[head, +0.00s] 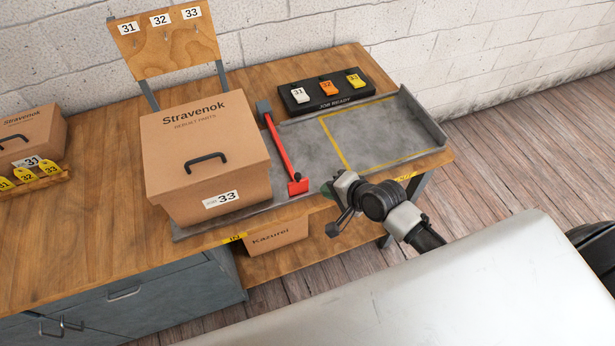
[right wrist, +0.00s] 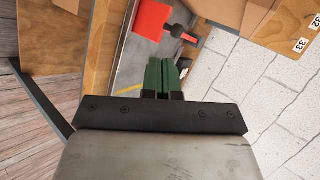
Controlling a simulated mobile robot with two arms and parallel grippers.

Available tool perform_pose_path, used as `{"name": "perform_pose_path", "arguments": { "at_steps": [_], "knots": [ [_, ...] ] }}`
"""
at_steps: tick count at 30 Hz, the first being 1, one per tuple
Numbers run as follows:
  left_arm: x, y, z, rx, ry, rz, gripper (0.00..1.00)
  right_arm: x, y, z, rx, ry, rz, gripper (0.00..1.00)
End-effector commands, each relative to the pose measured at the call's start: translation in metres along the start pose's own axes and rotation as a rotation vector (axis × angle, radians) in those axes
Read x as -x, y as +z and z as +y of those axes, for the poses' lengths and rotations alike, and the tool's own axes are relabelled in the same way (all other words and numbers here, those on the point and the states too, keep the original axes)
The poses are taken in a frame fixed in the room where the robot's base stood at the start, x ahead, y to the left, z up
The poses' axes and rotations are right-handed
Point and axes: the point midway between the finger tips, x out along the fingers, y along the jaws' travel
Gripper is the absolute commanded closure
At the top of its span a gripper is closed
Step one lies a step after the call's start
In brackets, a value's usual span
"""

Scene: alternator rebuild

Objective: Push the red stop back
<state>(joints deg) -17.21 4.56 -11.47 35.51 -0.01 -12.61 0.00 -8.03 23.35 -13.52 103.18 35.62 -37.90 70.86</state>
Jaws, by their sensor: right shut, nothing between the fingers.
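The red stop (head: 281,146) is a red bar lying across the grey metal tray, just right of the large Stravenok box. It has a red plate and a dark knob at its near end and a grey block at its far end. In the right wrist view the red plate (right wrist: 152,20) and dark knob show just beyond my fingertips. My right gripper (head: 327,189) is at the tray's near edge, to the right of the red plate and apart from it. Its green fingers (right wrist: 165,75) are together and empty. My left gripper is not in view.
The Stravenok box (head: 207,150) labelled 33 stands on the tray left of the stop. The tray (head: 375,138) is empty right of the stop, with a yellow outline. A black JOB READY holder (head: 337,103) with three tags stands behind. A Kazurei box (head: 275,238) sits below.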

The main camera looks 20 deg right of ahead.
Motion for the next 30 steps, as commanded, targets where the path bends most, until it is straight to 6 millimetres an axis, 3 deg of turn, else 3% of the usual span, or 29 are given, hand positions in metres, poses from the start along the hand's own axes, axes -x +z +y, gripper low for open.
{"name": "perform_pose_path", "arguments": {
  "at_steps": [6,13,30],
  "knots": [
    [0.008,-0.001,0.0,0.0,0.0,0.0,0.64,-0.039,0.0,-0.002,0.0,0.0,0.0,1.0],
    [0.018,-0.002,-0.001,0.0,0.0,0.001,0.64,-0.066,0.0,-0.015,0.0,-0.001,0.0,1.0],
    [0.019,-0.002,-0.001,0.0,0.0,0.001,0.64,-0.077,0.0,-0.018,0.001,0.0,0.0,1.0]
  ]
}}
